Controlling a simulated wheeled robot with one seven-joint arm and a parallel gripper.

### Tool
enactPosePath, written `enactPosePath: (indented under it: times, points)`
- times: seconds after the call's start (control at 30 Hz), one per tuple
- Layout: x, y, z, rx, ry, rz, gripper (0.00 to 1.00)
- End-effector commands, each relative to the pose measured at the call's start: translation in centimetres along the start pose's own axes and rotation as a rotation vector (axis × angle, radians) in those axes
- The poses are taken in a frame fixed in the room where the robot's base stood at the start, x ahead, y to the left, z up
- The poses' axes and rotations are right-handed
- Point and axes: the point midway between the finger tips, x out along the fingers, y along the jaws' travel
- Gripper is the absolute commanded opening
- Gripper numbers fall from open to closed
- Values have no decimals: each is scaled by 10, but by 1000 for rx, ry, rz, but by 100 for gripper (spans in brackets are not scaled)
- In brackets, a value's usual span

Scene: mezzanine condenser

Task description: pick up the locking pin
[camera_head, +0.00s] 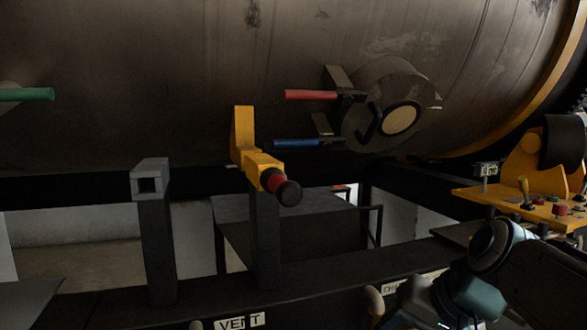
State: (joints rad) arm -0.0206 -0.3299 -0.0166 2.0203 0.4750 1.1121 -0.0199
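A red shaft with a round black knob (288,191) sticks out toward me from the front end of a yellow bracket (256,163). It looks like the locking pin, but I cannot be sure. The bracket sits at the top of a dark post (267,240), below the big drum. How far the pin goes into the bracket is hidden. Part of my arm shows at the lower right, well to the right of the pin and below it. My gripper's fingers do not show.
A grey post with a square socket (150,181) stands left of the bracket. Red (310,95), blue (296,143) and green (27,94) handles project near the drum (150,80). A yellow control panel (540,208) is at right. A VENT label (238,323) is on the dark lower beam.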

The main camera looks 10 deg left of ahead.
Motion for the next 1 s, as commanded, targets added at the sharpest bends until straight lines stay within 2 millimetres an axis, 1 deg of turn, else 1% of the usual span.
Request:
enactPosePath:
  times: [0.03,0.07,0.1,0.17,0.2,0.3,0.4,0.5,0.57,0.67,1.0]
  points:
    - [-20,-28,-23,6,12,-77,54]
    - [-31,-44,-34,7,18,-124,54]
    - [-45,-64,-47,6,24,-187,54]
    - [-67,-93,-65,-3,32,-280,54]
    - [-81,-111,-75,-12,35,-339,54]
    - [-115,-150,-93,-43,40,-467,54]
    - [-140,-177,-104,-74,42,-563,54]
    - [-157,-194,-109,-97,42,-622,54]
    - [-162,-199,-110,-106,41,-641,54]
    - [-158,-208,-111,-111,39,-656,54]
    - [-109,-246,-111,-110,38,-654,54]
